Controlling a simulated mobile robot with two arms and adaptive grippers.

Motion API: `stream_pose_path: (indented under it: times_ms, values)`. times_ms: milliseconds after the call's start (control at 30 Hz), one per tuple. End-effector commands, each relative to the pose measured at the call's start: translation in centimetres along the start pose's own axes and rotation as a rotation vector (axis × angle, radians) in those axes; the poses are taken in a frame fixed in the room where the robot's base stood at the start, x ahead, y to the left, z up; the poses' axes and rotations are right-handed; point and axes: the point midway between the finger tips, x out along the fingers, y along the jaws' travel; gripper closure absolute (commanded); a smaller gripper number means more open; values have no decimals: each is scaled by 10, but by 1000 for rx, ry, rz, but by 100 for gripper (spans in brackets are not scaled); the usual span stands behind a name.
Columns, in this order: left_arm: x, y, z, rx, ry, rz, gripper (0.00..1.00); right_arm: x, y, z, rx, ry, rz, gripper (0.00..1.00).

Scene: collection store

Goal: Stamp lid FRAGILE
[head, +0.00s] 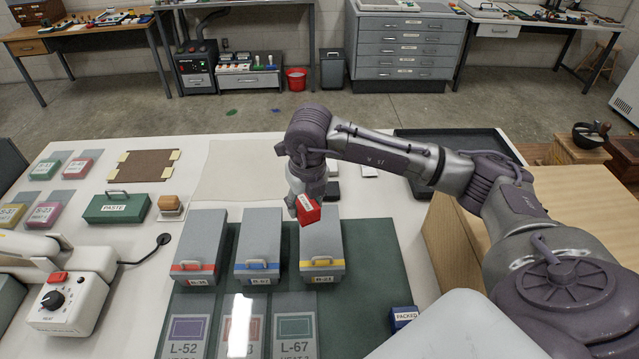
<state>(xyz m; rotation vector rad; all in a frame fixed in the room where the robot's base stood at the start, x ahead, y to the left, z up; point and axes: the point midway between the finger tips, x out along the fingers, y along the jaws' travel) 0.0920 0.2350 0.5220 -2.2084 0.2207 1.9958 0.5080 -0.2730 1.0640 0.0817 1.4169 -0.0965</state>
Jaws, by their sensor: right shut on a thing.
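My right gripper (303,203) is shut on a red block (309,213) with a small white label, too small to read. It holds the block tilted, near the back end of the right-hand grey box. Three grey boxes with handled lids stand in a row: one with a red band (198,246), one with a blue band (258,246) and one with a yellow band (322,252). Whether the block touches the right-hand lid I cannot tell. A blue block marked PACKED (404,318) stands at the right edge of the green mat (378,270). My left gripper is out of view.
Labelled cards, L-52 (187,330) and L-67 (295,328) among them, lie in front of the boxes. A green PASTE box (116,207) and a white machine with a dial (72,300) stand at left. A dark tray (425,145) is behind my right arm. A pale sheet (235,170) lies bare.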

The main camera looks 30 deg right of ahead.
Motion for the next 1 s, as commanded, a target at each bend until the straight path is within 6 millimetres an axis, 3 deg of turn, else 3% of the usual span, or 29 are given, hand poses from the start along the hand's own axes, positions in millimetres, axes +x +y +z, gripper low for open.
stream_pose_path:
  times_ms: [200, 400, 667, 1000]
  values:
    - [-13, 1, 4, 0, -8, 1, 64, 2, -26, 18, 690, 3, -106, 73]
    - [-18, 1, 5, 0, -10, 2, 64, 7, -44, 24, 1094, 3, -168, 73]
    - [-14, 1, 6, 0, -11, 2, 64, 14, -49, 25, 1215, 2, -185, 73]
    - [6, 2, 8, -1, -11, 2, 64, 45, -48, 20, 1211, 3, -184, 73]
